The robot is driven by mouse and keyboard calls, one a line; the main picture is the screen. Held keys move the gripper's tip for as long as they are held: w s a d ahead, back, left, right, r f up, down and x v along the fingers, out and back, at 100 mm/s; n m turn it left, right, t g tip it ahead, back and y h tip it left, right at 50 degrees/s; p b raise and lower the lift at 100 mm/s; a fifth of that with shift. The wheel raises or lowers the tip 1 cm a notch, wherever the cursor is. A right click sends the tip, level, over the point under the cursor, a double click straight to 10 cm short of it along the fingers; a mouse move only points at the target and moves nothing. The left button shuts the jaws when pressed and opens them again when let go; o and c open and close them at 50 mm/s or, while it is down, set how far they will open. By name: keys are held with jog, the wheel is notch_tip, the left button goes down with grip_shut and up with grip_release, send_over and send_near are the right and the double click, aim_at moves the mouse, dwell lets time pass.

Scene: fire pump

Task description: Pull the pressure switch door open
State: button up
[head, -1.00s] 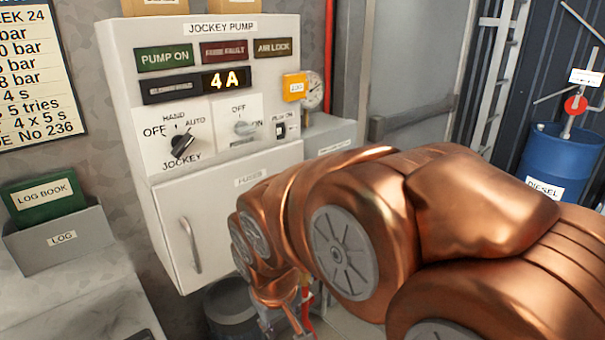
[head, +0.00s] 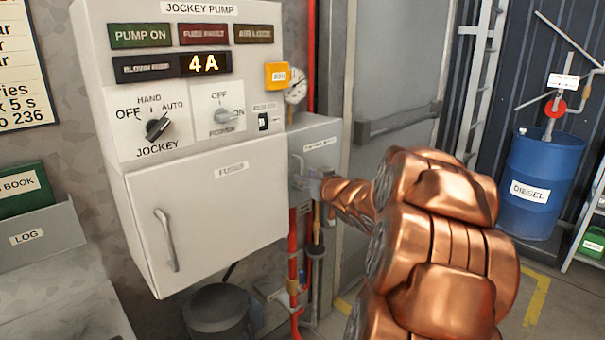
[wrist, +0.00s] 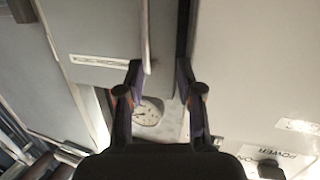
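The pressure switch box is a small grey cabinet beside the jockey pump panel, and its door (head: 324,152) looks shut. The door fills the upper left of the wrist view (wrist: 95,30), with its label upside down. A slim upright handle (head: 298,166) is on the door's left side; it also shows in the wrist view (wrist: 146,35). My gripper (head: 308,184) is at the door's front by the handle. In the wrist view my gripper's fingers (wrist: 159,72) are apart, with the handle's end between them, nearer the left finger. I cannot tell whether they touch it.
The jockey pump panel (head: 200,90) stands close on the left, with its fuse door (head: 215,205) shut. A gauge (head: 296,86) is mounted above the switch box. Red pipes (head: 294,260) run below it. A blue diesel drum (head: 543,175) stands at the right, beyond open floor.

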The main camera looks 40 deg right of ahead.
aim_at(302, 163)
jog(key=shift+w+d+r+n+t+y, duration=0.15)
jog(key=shift+w+d+t, duration=0.2)
jog(key=shift+w+d, duration=0.45)
jog(key=shift+w+d+n+t+y, duration=0.1)
jog(key=shift+w+d+t+y, duration=0.25)
jog(key=shift+w, duration=0.8)
jog(key=shift+w+d+r+n+t, duration=0.1)
jog(key=shift+w+d+t, duration=0.2)
jog(key=shift+w+d, duration=0.55)
jog(key=shift+w+a, duration=0.1)
jog(key=shift+a, duration=0.05)
jog(key=shift+c, duration=0.4)
grip_shut()
